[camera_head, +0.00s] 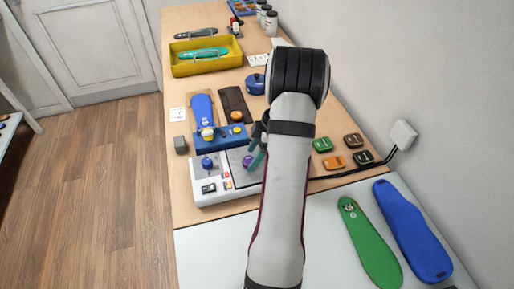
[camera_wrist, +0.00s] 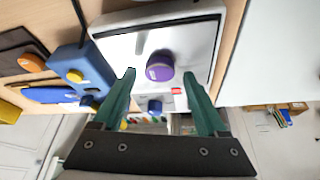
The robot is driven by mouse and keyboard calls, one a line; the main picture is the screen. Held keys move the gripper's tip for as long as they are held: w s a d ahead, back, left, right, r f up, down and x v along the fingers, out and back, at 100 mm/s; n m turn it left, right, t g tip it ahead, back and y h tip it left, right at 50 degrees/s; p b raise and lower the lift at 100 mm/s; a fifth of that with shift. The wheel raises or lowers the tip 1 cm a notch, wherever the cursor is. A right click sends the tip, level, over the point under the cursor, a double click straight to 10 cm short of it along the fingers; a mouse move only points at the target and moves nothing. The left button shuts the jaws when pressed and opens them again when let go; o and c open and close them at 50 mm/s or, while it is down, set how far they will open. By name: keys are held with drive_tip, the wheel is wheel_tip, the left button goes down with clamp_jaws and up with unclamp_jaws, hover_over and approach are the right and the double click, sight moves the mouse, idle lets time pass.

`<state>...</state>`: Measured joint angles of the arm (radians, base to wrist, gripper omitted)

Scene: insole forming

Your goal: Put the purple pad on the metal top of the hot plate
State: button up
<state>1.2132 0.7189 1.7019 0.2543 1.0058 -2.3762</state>
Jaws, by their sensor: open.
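The purple pad (camera_head: 247,161) rests on the metal top (camera_head: 238,173) of the hot plate (camera_head: 213,197), partly hidden by my gripper in the head view. In the wrist view the purple pad (camera_wrist: 160,67) is a short rounded piece on the bare grey metal top (camera_wrist: 196,45). My gripper (camera_wrist: 159,74) has its two green fingers spread, one on each side of the pad's line, with nothing held between them. In the head view my gripper (camera_head: 256,155) is low over the hot plate. I cannot tell whether the fingers touch the pad.
A blue fixture (camera_head: 220,139) stands behind the hot plate, with a blue insole (camera_head: 202,108) beyond it. Green, orange and brown pieces (camera_head: 334,162) lie to the right. A yellow bin (camera_head: 206,66) stands farther back. Green (camera_head: 370,245) and blue insoles (camera_head: 412,230) lie at the front right.

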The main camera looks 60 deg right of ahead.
drive_tip(key=v, duration=1.1)
drive_tip(key=w+a+r+m+g, duration=0.1)
drive_tip(key=w+a+r, duration=0.25)
drive_tip(key=a, duration=0.45)
drive_tip(key=w+a+r+m+g, duration=0.15)
drive_tip(key=w+a, duration=0.25)
drive_tip(key=a, duration=0.4)
drive_tip(key=s+a+r+m+g, duration=0.1)
drive_tip(key=s+a+m, duration=0.1)
drive_tip(key=a, duration=0.7)
drive_tip(key=s+a+r+m, duration=0.1)
drive_tip(key=s+a+m, duration=0.15)
drive_tip(key=a, duration=0.65)
drive_tip(key=s+a+f+m, duration=0.2)
drive_tip(key=s+a+m, duration=0.2)
drive_tip(key=s+a, duration=0.3)
drive_tip(key=shift+s+m+g, duration=0.3)
drive_tip(key=shift+s+g, duration=0.05)
drive_tip(key=shift+s, duration=0.6)
